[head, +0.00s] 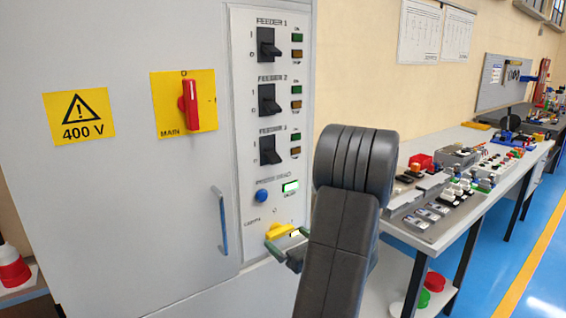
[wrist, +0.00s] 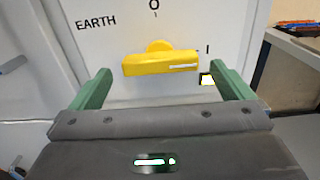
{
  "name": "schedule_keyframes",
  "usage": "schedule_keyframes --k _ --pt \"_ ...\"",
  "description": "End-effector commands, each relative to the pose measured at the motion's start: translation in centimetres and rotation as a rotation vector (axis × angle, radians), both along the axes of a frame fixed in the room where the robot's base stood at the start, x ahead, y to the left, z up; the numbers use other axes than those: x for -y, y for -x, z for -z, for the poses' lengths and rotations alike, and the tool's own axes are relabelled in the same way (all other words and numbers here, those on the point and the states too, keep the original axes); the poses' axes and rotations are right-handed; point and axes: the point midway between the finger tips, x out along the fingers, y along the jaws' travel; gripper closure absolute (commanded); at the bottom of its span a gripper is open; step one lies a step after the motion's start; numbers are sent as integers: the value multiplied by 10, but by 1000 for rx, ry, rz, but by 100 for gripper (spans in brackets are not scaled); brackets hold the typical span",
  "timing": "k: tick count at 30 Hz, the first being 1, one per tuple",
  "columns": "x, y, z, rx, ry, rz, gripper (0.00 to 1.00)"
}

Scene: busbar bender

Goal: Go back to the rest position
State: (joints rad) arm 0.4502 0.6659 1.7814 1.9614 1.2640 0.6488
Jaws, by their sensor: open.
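My gripper (wrist: 160,90) is open, with one green finger on each side of the yellow earth switch handle (wrist: 160,64) in the wrist view. The handle stands in front of the fingertips with a gap on both sides. It lies nearly level, its white mark toward the I label; EARTH is printed at left and O above. In the head view the yellow handle (head: 279,231) is low on the cabinet panel, and my gripper (head: 281,252) is just below it. My dark arm hides part of the gripper.
The grey cabinet (head: 130,200) carries a red main switch (head: 189,104), three feeder switches, a blue button (head: 261,196) and a door handle (head: 220,220). A workbench (head: 440,235) with many parts stands at right. Blue floor (head: 535,250) is clear beyond it.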

Motion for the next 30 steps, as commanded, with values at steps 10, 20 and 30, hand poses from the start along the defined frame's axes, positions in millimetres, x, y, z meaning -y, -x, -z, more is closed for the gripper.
schedule_keyframes --k 10,20,30 --pt "-17 -23 0 -1 1 0 0" --pt "-16 -23 0 2 2 1 0" --pt "8 9 0 -1 1 5 0"
